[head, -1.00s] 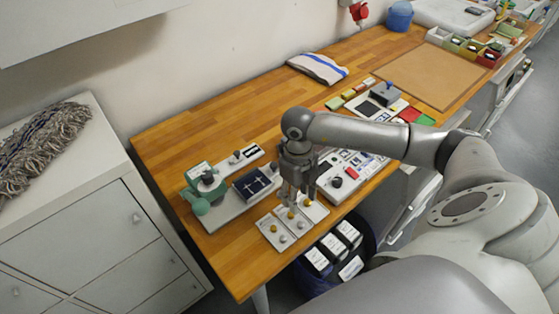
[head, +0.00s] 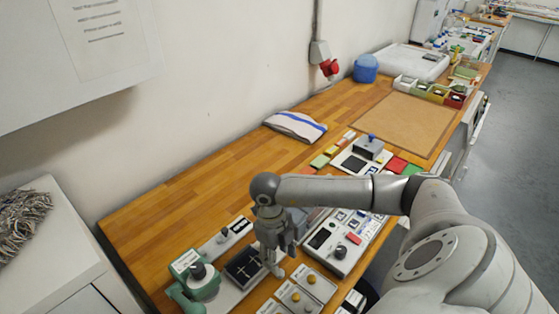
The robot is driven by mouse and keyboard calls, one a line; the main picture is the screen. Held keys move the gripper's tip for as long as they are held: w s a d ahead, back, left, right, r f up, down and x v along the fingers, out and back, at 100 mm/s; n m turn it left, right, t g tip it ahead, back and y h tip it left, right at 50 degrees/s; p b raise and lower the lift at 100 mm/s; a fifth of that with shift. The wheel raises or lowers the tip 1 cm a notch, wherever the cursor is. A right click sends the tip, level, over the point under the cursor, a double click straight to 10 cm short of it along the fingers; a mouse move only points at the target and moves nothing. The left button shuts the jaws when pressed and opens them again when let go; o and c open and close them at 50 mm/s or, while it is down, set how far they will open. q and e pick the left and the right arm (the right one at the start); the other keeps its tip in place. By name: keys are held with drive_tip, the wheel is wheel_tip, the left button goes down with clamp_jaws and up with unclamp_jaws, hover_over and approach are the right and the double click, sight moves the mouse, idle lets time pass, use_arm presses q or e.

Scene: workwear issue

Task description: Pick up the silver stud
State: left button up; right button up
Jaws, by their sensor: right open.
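Several small white plates with studs lie at the table's front edge, cut by the bottom of the head view. The middle plate (head: 284,287) carries a gold stud (head: 295,297) and, nearer the bottom edge, a small silver stud (head: 308,308). The plate to its right also has a gold stud (head: 311,279). My right gripper (head: 275,270) points down with its fingers apart and nothing visible between them. It appears beside the plates, up and left of the silver stud, over the edge of a dark panel (head: 243,268). My left gripper is out of view.
A green fixture (head: 186,295) stands left of the dark panel. A device with a black knob (head: 340,252) is right of my gripper. A folded striped cloth (head: 296,126) lies at the back. The wooden table (head: 175,212) is clear at the left rear.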

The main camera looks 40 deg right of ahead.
drive_tip(key=shift+s+f, duration=0.1)
drive_tip(key=shift+f, duration=0.75)
wheel_tip(320, 180, down, 5)
drive_tip(key=b, duration=0.3)
drive_tip(key=shift+s+r, duration=0.1)
drive_tip(key=shift+r, duration=0.05)
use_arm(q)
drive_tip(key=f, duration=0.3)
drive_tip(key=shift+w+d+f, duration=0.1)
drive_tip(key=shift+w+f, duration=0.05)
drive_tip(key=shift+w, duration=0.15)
use_arm(e)
drive_tip(key=shift+r, duration=0.1)
drive_tip(key=c, duration=0.9)
